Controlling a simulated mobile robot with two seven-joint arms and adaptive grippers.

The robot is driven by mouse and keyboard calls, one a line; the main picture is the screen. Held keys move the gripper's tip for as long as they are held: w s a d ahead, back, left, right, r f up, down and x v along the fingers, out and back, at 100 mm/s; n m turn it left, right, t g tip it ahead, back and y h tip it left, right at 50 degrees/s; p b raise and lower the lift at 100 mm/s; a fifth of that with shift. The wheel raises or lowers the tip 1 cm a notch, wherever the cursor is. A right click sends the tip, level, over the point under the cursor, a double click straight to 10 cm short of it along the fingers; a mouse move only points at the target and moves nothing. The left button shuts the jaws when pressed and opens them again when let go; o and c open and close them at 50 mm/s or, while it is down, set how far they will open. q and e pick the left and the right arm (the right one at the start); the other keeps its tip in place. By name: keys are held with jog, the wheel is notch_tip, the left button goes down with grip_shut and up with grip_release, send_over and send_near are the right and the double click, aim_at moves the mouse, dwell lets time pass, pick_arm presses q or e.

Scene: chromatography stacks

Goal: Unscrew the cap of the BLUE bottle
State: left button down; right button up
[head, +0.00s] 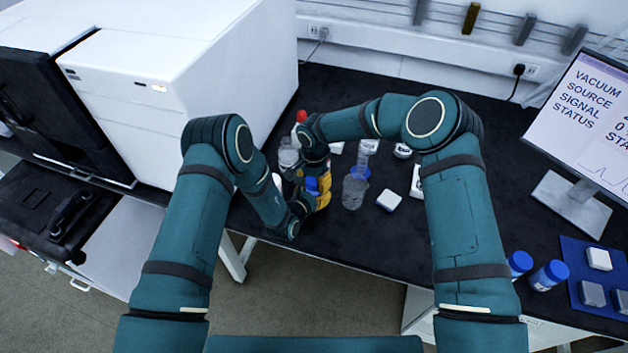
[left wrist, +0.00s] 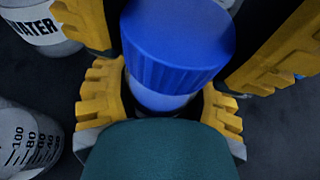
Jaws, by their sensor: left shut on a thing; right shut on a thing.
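The blue bottle's ribbed blue cap (left wrist: 178,48) fills the upper middle of the left wrist view, with the pale bottle neck (left wrist: 158,97) just below it. The cap also shows small in the head view (head: 312,185), close to the table's front edge. My left gripper (left wrist: 160,108) is shut on the bottle, with its yellow fingers on both sides below the cap. My right gripper (head: 311,176) reaches in from above and is shut on the cap; its yellow fingers flank the cap in the left wrist view. Most of the bottle body is hidden.
A clear bottle (head: 288,156) and a red-topped item (head: 301,116) stand close behind the grippers. A clear vessel (head: 353,190) and a white block (head: 389,200) are to the right. A WATER bottle (left wrist: 38,28) and a graduated vessel (left wrist: 25,142) stand nearby.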

jog(key=n, duration=0.8)
jog(key=shift+n, duration=0.3)
jog(key=o, duration=1.3)
jog(key=shift+c, duration=0.2)
